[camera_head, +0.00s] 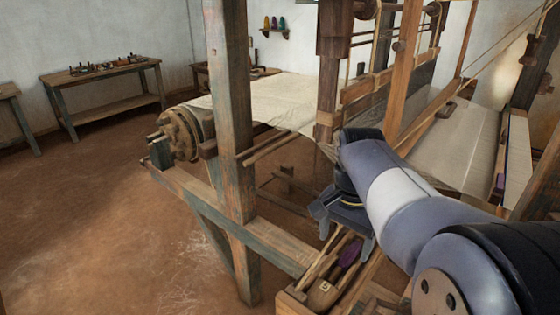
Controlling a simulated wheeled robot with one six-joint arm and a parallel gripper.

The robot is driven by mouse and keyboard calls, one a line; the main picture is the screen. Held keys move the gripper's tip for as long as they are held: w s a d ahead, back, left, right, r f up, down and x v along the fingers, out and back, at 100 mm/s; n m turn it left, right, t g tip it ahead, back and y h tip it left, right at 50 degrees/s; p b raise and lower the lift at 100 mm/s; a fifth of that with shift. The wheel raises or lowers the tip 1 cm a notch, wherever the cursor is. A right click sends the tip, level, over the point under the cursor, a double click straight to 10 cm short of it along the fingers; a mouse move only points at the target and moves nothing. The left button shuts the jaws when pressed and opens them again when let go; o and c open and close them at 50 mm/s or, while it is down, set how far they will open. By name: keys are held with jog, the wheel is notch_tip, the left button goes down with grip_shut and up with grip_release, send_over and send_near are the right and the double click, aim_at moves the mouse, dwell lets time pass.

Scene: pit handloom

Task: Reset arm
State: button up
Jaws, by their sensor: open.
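My gripper (324,220) hangs at the end of my arm, pointing down, right of centre in the head camera view. It is open. No object shows in it, though the space between its fingers is partly hidden from this side. Below it is a wooden tray (290,301) at the loom's side. In the tray lie a wooden shuttle (322,294) and a purple thread bobbin (350,252). The gripper appears to be above the tray; I cannot tell how large the gap is.
The loom's upright post (230,120) and lower beam (235,228) stand left of my gripper. White cloth (275,100) and warp threads (455,150) stretch across the loom. A workbench (105,88) stands by the back wall. The earthen floor (90,220) at left is clear.

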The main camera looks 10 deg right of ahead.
aim_at(339, 272)
jog(key=shift+f+b, duration=3.6)
jog(key=shift+f, duration=0.4)
jog(key=shift+r+p, duration=0.45)
jog(key=shift+r, duration=0.2)
jog(key=shift+f, duration=0.1)
